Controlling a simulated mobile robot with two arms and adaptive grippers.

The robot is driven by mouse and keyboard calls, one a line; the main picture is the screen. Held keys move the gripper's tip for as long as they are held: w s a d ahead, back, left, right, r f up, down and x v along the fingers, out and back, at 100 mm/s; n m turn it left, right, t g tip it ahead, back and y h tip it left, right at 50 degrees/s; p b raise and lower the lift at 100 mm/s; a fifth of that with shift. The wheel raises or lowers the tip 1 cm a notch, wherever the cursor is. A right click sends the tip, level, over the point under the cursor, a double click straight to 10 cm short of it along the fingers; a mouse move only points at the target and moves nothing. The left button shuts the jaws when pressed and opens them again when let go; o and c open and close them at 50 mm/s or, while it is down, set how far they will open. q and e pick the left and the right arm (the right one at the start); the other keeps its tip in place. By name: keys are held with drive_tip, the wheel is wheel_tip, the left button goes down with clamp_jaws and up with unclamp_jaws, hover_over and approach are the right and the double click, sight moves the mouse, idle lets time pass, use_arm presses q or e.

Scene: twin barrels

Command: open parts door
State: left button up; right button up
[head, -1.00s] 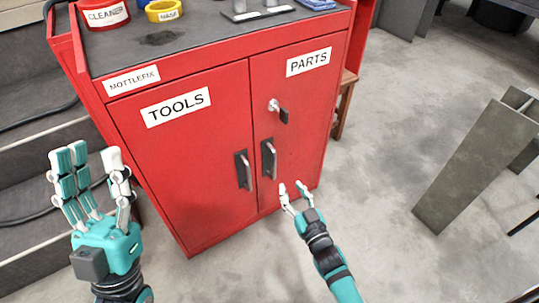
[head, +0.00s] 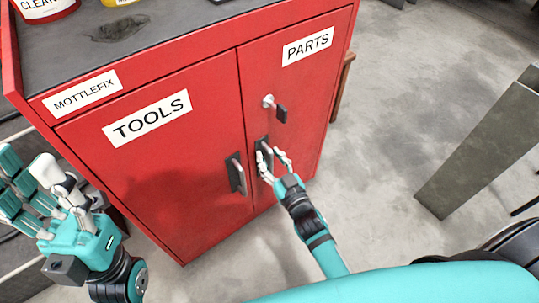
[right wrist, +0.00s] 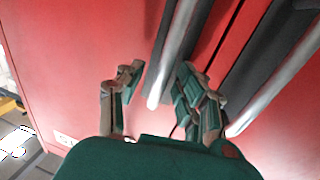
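The red PARTS door (head: 300,95) is shut, on the right half of the cabinet front. Its upright metal handle (head: 264,146) sits low by the middle seam, partly hidden by my fingers. My right gripper (head: 272,160) is at this handle. In the right wrist view the handle bar (right wrist: 172,55) runs between the parted fingers (right wrist: 155,92), with gaps visible on both sides, so the gripper looks open around it. A key with a dark tag (head: 281,113) is in the lock above. My left gripper (head: 38,195) is open and empty at the left.
The shut TOOLS door (head: 165,165) has its own handle (head: 237,174) just left of the seam. Cans stand on the dark cabinet top (head: 170,35). A grey post-like piece (head: 480,150) stands to the right. The floor (head: 385,110) between is clear.

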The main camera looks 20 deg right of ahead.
clamp_jaws()
idle(0.4)
drive_tip(key=shift+s, duration=0.1)
